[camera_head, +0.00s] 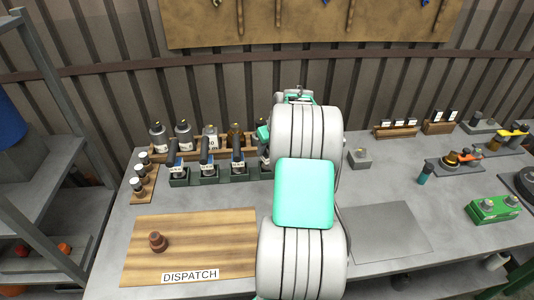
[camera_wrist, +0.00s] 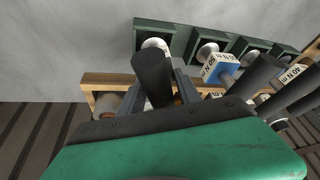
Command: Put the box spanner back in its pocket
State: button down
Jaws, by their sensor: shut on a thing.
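My gripper (camera_wrist: 160,90) is shut on a dark, round-handled tool (camera_wrist: 153,78), which I take to be the box spanner. The handle stands between the two fingers in the wrist view. A pale round end shows beyond it at the leftmost dark green pocket block (camera_wrist: 141,32) of a row. I cannot tell whether the tool is seated in that block or just above it. In the head view my arm covers the gripper and most of this spot.
Other black-handled tools (camera_wrist: 255,75) with labels stand close beside in the row, also seen in the head view (camera_head: 208,152). A wooden rack of bottles (camera_head: 184,136) is behind. A DISPATCH board (camera_head: 205,235) with a small brown part (camera_head: 157,241) lies in front.

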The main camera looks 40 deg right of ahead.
jog(key=shift+d+r, duration=0.1)
jog(key=shift+f, duration=0.2)
jog(key=c, duration=0.8)
grip_release()
jog(key=shift+c, duration=0.2)
